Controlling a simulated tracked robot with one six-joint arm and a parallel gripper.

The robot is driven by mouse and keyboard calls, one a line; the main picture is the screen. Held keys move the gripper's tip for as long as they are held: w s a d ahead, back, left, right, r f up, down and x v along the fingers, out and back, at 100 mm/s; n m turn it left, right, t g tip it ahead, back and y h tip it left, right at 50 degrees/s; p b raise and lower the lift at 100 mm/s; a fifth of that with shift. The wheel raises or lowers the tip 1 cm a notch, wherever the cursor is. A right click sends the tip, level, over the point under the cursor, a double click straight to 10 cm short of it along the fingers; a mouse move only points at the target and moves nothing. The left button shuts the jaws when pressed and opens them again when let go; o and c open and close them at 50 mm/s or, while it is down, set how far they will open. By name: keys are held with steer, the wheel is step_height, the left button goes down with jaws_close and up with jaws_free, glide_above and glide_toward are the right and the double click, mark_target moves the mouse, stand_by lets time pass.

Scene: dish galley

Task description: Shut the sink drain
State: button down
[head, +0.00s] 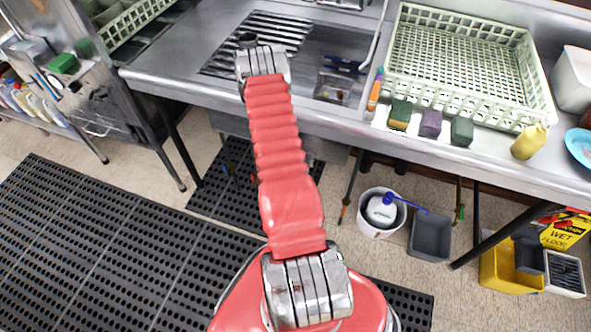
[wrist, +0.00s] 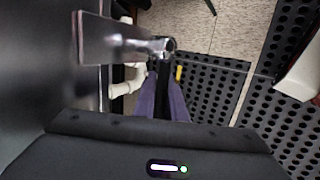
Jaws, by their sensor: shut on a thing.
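My gripper (wrist: 165,88) shows in the wrist view as two purple fingers. They are close together around a narrow black handle (wrist: 163,70), which seems to be the sink's drain lever. The handle meets the round end of a grey metal bar (wrist: 120,45) that comes in from the left. In the head view my arm reaches to the sink (head: 335,60) and hides my gripper and the drain lever. I cannot tell from these views whether the drain is open or shut.
White pipework (wrist: 128,82) is close left of the fingers. A pale green dish rack (head: 460,60) stands on the counter, with several sponges (head: 431,123) before it. A white bucket (head: 381,213) and grey bin (head: 430,235) stand below. Black mats (head: 110,240) cover the floor.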

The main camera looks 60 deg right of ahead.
steer(key=shift+w, duration=0.1)
steer(key=c, duration=1.8)
jaws_free()
steer(key=shift+a+r, duration=0.1)
steer(key=v, duration=1.3)
steer(key=shift+a+r, duration=0.15)
steer(key=shift+a, duration=0.05)
